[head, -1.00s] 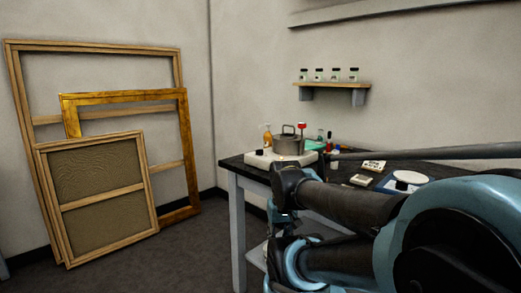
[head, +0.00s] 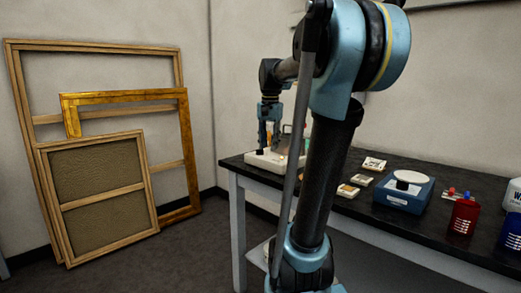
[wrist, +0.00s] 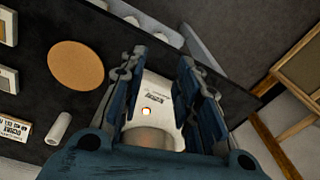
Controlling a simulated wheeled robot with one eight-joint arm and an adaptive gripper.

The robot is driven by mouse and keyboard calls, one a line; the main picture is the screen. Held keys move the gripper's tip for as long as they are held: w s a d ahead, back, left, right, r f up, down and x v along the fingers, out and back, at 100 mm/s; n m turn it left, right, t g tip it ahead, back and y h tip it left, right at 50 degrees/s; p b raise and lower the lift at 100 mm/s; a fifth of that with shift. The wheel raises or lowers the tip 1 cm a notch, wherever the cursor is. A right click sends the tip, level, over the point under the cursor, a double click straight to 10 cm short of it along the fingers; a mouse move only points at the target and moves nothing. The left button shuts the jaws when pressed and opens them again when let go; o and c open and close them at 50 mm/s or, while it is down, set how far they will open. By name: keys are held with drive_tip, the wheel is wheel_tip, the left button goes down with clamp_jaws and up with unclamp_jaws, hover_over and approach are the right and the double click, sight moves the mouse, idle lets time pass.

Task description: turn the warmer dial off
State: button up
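The white warmer (head: 256,161) sits at the table's left end. Its small black dial (head: 261,152) shows just under my gripper in the head view. My gripper (head: 267,146) points down over the warmer's left part, its fingers apart. In the wrist view my gripper (wrist: 162,62) is open, with a finger on either side of the warmer (wrist: 158,88). An orange lamp (wrist: 146,112) glows on the warmer. I cannot make out the dial in the wrist view, nor tell whether the fingers touch it. The metal pot (head: 294,146) on the warmer is partly hidden by my arm.
A round cork mat (wrist: 75,66) shows in the wrist view. Wooden frames (head: 97,200) lean on the left wall.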

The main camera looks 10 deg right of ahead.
drive_tip(key=w+r+m, duration=0.3)
drive_tip(key=w+r, duration=0.4)
drive_tip(key=w, duration=0.4)
drive_tip(key=r+m+g, duration=0.1)
drive_tip(key=r+m, duration=0.1)
drive_tip(key=m, duration=0.1)
hover_over(260, 152)
drive_tip(key=w, duration=0.1)
drive_tip(key=f, duration=1.6)
drive_tip(key=shift+d+f, duration=0.3)
drive_tip(key=shift+d, duration=0.05)
clamp_jaws()
